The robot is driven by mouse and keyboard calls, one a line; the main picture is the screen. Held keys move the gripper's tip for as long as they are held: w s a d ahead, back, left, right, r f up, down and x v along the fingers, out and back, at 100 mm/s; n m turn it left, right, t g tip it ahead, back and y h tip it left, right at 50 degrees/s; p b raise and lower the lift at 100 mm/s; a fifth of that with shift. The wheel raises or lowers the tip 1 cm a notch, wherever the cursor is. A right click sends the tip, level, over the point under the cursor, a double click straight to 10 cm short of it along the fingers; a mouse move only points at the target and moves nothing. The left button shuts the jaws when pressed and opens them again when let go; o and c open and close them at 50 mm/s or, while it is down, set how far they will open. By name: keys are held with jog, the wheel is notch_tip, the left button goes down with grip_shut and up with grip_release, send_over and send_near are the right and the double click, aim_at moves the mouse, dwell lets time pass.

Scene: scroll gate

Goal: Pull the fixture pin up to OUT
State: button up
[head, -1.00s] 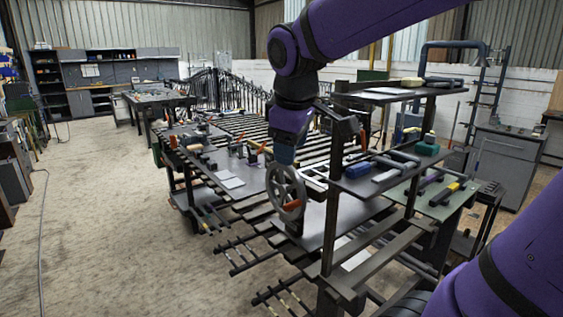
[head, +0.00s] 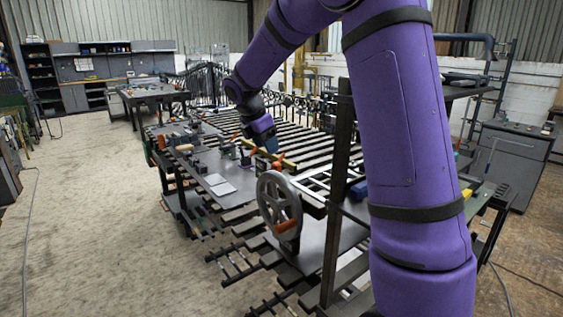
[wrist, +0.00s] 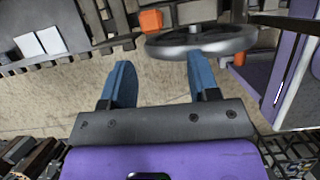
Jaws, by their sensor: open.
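My gripper (head: 272,148) hangs above the bench, beyond the handwheel in the head view. In the wrist view my gripper (wrist: 162,80) has two blue fingers spread apart, with nothing between them but pale floor. The fixture pin cannot be made out for certain in either view. Small dark fixtures with orange-red handles (head: 279,161) stand on the bench near the gripper, partly hidden by it.
A grey handwheel (head: 264,205) with an orange grip (head: 286,226) stands at the bench's near side; the handwheel (wrist: 222,45) lies just past the right finger in the wrist view. Pale sheets (head: 220,184) lie on the bench. A dark post (head: 338,190) rises right of the wheel.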

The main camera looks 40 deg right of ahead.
aim_at(276, 163)
jog(key=shift+w+d+f, duration=0.1)
jog(key=shift+w+d, duration=0.25)
jog(key=shift+w, duration=0.1)
jog(key=x, duration=1.1)
jog(key=shift+w+d, duration=0.1)
jog(key=shift+d, duration=0.1)
